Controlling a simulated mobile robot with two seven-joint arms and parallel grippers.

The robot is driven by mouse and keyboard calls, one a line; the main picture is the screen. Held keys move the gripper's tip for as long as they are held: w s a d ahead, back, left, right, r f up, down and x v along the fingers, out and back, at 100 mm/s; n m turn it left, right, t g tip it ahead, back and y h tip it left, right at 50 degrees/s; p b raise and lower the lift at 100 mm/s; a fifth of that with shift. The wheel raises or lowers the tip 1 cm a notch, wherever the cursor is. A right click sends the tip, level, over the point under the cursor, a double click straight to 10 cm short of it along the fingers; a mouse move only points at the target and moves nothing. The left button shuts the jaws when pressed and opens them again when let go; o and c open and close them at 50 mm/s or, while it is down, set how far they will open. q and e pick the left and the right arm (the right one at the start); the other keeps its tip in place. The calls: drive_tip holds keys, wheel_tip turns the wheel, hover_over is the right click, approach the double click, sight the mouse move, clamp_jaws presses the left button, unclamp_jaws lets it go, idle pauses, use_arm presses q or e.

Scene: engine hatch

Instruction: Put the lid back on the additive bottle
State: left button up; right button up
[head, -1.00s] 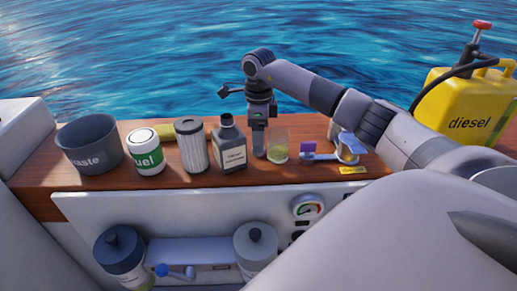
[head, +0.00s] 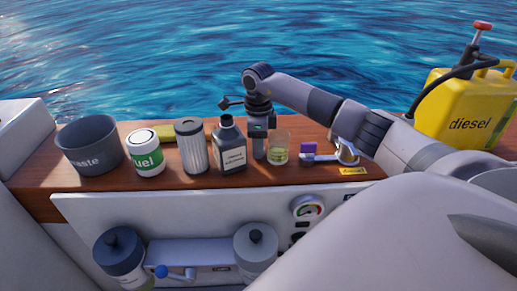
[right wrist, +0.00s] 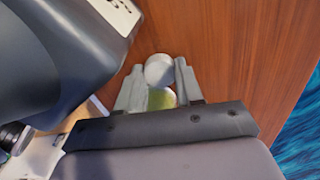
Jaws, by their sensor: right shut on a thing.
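The additive bottle (head: 231,156) is dark grey with a pale label and stands upright on the wooden ledge. Its neck top is too small to read clearly. My right gripper (head: 258,152) points down just right of the bottle, its tips close to the ledge; in the head view only the near finger shows clearly. In the right wrist view my right gripper (right wrist: 158,77) is shut on a round pale grey disc, which looks like the lid (right wrist: 159,70). The near finger hides it in the head view. My left gripper is not in view.
A glass with yellow-green liquid (head: 278,150) stands close right of my gripper. A purple-ended tool (head: 309,150) and a yellow diesel can (head: 465,110) are right.

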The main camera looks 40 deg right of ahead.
wheel_tip(320, 180, up, 20)
drive_tip(key=p, duration=0.3)
idle(0.3)
drive_tip(key=shift+a, duration=0.1)
idle(0.4)
drive_tip(key=s+a+f+n, duration=0.2)
drive_tip(key=s+a+n, duration=0.2)
drive_tip(key=a+n, duration=0.7)
drive_tip(key=s+a+f+n, duration=0.2)
drive_tip(key=s+a+n, duration=0.2)
drive_tip(key=a+n, duration=0.6)
drive_tip(key=n, duration=0.6)
drive_tip(key=shift+s+a+f, duration=0.35)
drive_tip(key=shift+s+f, duration=0.05)
